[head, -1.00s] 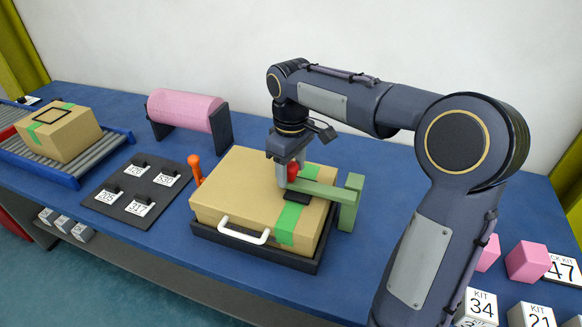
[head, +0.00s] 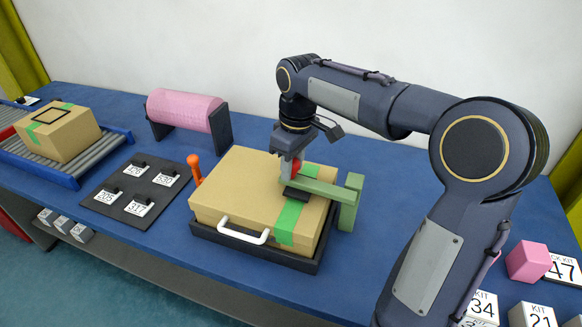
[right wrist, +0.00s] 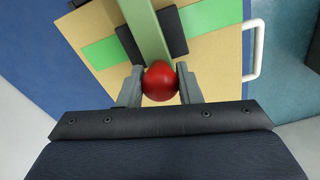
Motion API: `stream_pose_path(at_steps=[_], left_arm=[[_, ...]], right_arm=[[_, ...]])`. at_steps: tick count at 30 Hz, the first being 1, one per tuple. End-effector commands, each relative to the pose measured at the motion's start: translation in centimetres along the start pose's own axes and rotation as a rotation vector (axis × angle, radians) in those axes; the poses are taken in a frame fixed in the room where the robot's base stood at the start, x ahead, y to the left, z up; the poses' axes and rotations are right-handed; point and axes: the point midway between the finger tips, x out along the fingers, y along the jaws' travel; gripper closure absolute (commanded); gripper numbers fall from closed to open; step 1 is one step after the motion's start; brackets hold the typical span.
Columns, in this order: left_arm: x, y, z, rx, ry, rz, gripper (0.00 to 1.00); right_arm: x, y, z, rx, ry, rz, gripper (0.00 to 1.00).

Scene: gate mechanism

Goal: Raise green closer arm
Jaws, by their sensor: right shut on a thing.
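The green closer arm (head: 328,189) reaches left from a green post (head: 350,208) over a cardboard box (head: 240,190). A black pad (head: 296,194) is under its free end, close above the green tape on the box; I cannot tell whether they touch. My right gripper (head: 291,172) is shut on the red knob (head: 297,166) at the arm's free end. In the right wrist view the knob (right wrist: 160,82) sits between the two fingers, with the green arm (right wrist: 146,32) running away beyond it. My left gripper is not in view.
The box sits in a black tray (head: 262,254), with a white handle (head: 244,231) in front. An orange lever (head: 195,168) stands left of it. A pink roller (head: 185,110), a black panel of number tags (head: 108,205) and a conveyor (head: 75,160) lie further left. Pink blocks (head: 527,262) and kit boxes are at right.

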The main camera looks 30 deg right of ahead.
Motion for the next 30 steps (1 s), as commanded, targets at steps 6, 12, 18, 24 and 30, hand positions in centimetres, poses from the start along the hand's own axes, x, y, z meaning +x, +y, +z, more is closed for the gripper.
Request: stream_pose_path(at_steps=[6, 12, 18, 24, 30], left_arm=[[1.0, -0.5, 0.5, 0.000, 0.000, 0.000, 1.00], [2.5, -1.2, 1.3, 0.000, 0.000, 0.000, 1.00], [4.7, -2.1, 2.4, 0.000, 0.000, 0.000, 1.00], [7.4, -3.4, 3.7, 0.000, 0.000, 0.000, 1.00], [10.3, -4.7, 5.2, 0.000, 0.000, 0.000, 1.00]], right_arm=[[-2.0, 0.4, 1.0, 0.006, 0.154, -0.035, 1.00], [-4.1, 0.8, 2.5, 0.006, 0.335, -0.081, 1.00], [-5.9, 1.3, 4.3, 0.004, 0.520, -0.130, 1.00], [-7.4, 1.9, 6.5, 0.002, 0.705, -0.177, 1.00], [-8.3, 2.5, 9.0, -0.001, 0.887, -0.227, 1.00]])
